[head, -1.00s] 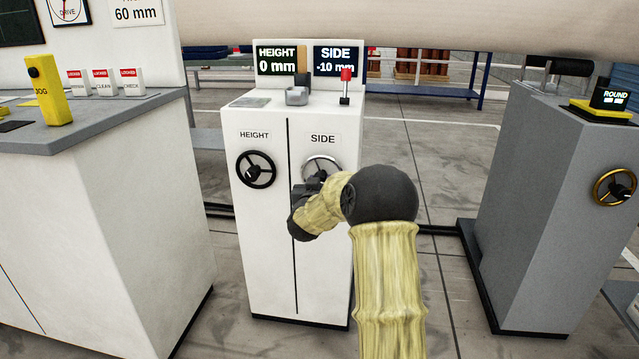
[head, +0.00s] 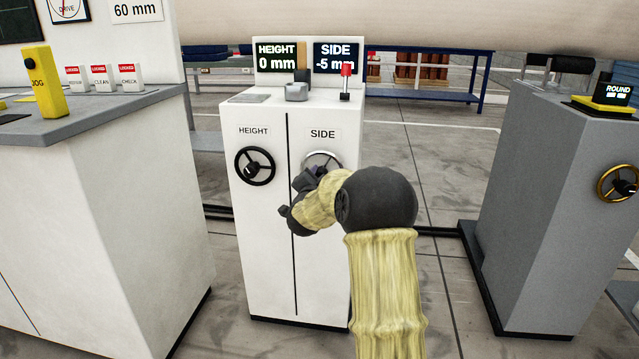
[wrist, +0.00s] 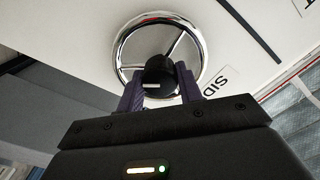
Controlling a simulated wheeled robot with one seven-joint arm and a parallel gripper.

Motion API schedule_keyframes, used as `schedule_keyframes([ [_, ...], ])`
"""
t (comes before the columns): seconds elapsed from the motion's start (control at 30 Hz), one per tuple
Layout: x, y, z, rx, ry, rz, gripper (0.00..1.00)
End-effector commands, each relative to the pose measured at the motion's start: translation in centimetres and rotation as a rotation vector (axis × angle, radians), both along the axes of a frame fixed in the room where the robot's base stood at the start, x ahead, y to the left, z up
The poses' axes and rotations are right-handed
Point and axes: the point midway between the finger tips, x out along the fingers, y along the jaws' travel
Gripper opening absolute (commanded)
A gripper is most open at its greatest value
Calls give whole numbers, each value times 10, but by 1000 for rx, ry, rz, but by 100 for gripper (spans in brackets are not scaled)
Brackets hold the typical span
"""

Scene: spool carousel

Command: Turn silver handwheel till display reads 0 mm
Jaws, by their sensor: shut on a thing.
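The silver handwheel (head: 322,158) is on the front of the white cabinet, under the SIDE label. My arm partly covers it in the head view. The wrist view shows its chrome rim (wrist: 203,52), spokes and a black knob (wrist: 157,76). My gripper (wrist: 160,90) is shut on the black knob, with a finger on each side of it. In the head view my gripper (head: 308,178) is at the wheel's lower left. The SIDE display (head: 337,57) reads -5 mm. The HEIGHT display (head: 277,56) reads 0 mm.
A black handwheel (head: 254,166) sits left of the silver one, under the HEIGHT label. A red-topped stick (head: 346,80) and a grey cup (head: 296,91) are on the cabinet top. A grey cabinet with a brass handwheel (head: 616,184) stands at the right.

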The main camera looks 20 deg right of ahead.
Motion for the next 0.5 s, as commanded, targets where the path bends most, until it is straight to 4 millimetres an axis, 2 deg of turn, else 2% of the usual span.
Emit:
schedule_keyframes([
  [0.3,0,0,-3,212,-142,-1,13],
  [0.5,0,-1,-2,290,-194,-1,13],
])
